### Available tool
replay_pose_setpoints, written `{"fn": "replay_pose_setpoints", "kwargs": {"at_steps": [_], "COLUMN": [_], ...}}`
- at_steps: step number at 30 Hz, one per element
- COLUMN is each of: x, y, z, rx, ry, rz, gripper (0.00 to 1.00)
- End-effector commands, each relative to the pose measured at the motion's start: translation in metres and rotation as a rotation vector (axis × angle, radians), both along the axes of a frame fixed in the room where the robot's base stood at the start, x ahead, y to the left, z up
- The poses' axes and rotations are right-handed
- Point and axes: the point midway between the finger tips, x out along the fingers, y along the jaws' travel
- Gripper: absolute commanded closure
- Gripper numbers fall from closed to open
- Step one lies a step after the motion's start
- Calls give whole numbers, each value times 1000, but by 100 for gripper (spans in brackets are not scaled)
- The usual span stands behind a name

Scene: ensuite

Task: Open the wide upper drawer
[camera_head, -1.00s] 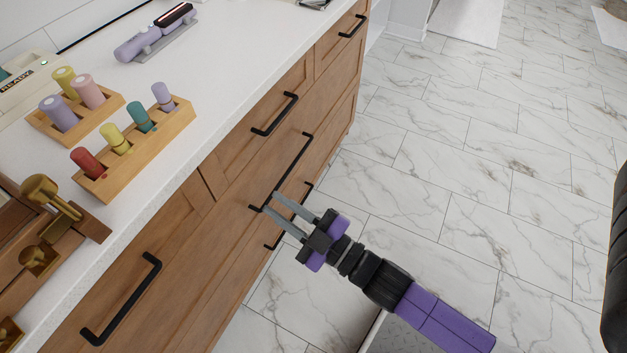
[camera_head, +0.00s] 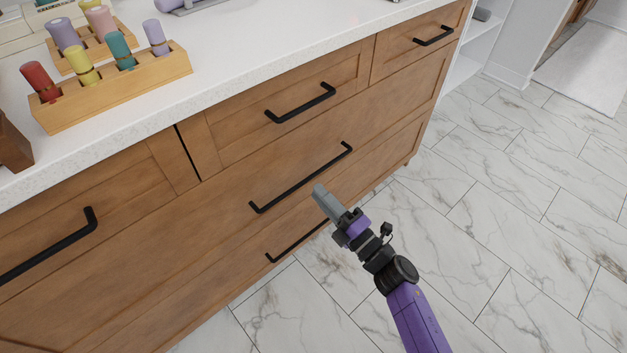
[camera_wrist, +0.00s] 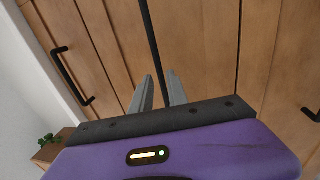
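The wide upper drawer (camera_head: 225,195) is the upper of two wide wooden fronts below the row of top drawers. It is closed. Its long black handle (camera_head: 300,178) runs slantwise in the head view, and it also shows in the wrist view (camera_wrist: 150,35). My gripper (camera_head: 319,190) is just in front of and below the right half of this handle. In the wrist view, my two grey fingers (camera_wrist: 160,86) are apart, with the bar passing between them in the picture. I cannot tell whether the fingertips reach around it.
A lower drawer handle (camera_head: 295,242) is just below. A top drawer handle (camera_head: 300,103) is above. The white countertop (camera_head: 240,60) holds a wooden block (camera_head: 115,90) with coloured pegs. The marble floor (camera_head: 490,220) to the right is clear.

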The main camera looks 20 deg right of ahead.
Motion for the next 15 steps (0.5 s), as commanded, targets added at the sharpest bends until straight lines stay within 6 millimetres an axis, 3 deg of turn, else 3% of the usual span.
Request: {"fn": "replay_pose_setpoints", "kwargs": {"at_steps": [9,15], "x": [44,54], "y": [15,18], "z": [9,11], "rx": [3,3], "ry": [-2,0], "rz": [1,1], "gripper": [80,80]}}
